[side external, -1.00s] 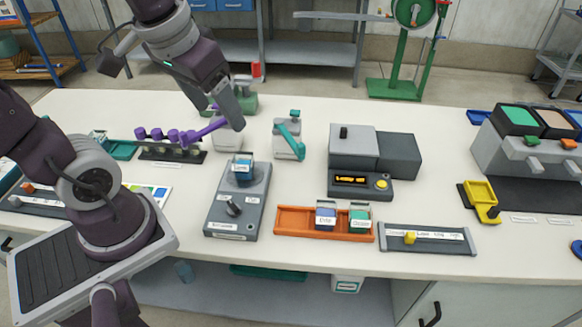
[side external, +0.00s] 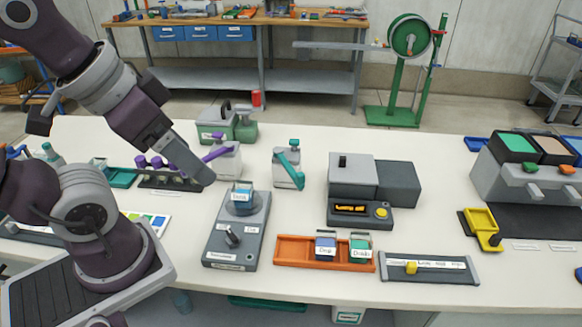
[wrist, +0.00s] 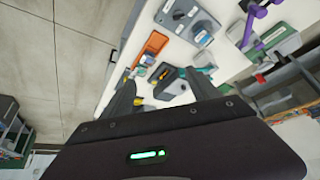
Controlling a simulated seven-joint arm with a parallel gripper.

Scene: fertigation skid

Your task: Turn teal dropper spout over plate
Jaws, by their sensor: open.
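The teal dropper (side external: 289,165) stands right of centre on the white bench, a pale body with a teal knob and a slanting teal spout. A teal part (wrist: 205,69) shows beside a finger in the wrist view. Left of the dropper is a grey plate unit (side external: 238,229) with a front knob and a blue-labelled jar (side external: 241,194) on its round top. I cannot tell if this is the plate meant. My gripper (side external: 207,180) is above and behind the plate unit, left of the teal dropper and apart from it. Its fingers (wrist: 160,78) are open, with nothing held.
A purple dropper (side external: 225,160) stands just behind my gripper, near a dark rack (side external: 172,180) with purple-topped pieces. An orange tray (side external: 293,250) with two labelled jars is in front. A grey device (side external: 353,172) stands right of the teal dropper. Bare bench lies between them.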

